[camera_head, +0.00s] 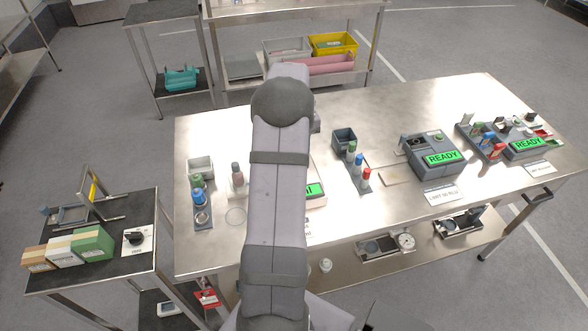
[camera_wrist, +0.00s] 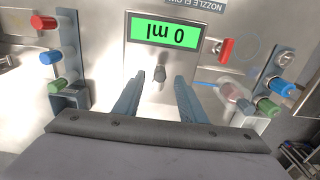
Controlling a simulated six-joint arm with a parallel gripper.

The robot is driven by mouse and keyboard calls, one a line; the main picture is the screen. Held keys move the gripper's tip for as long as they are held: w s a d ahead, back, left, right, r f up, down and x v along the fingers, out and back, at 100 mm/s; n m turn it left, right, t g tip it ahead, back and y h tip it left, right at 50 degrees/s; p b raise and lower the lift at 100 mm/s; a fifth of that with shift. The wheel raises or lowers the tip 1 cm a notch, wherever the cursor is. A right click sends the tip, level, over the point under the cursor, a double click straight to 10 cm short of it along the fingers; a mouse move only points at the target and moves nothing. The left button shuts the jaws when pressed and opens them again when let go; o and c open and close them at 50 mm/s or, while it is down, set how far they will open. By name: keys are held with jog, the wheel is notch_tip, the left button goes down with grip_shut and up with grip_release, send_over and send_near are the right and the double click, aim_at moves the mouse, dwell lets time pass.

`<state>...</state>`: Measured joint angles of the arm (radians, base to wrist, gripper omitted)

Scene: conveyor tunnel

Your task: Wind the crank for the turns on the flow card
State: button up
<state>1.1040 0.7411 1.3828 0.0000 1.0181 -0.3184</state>
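In the wrist view a station with a lit green display (camera_wrist: 166,33) reads "0 ml" upside down. A small grey-green knob (camera_wrist: 160,73), which may be the crank handle, stands just below the display. My gripper (camera_wrist: 160,84) is open, its two fingers on either side of the knob with visible gaps.
Bottle racks flank the station, the left one (camera_head: 203,214) and right one (camera_head: 358,172) in the head view. Two machines reading "READY" (camera_head: 441,158) stand farther right. Bare table (camera_head: 225,130) lies behind the left rack.

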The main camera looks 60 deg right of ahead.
jog(key=shift+f+b, duration=1.3)
jog(key=shift+f, duration=1.4)
jog(key=shift+c, duration=0.7)
grip_shut()
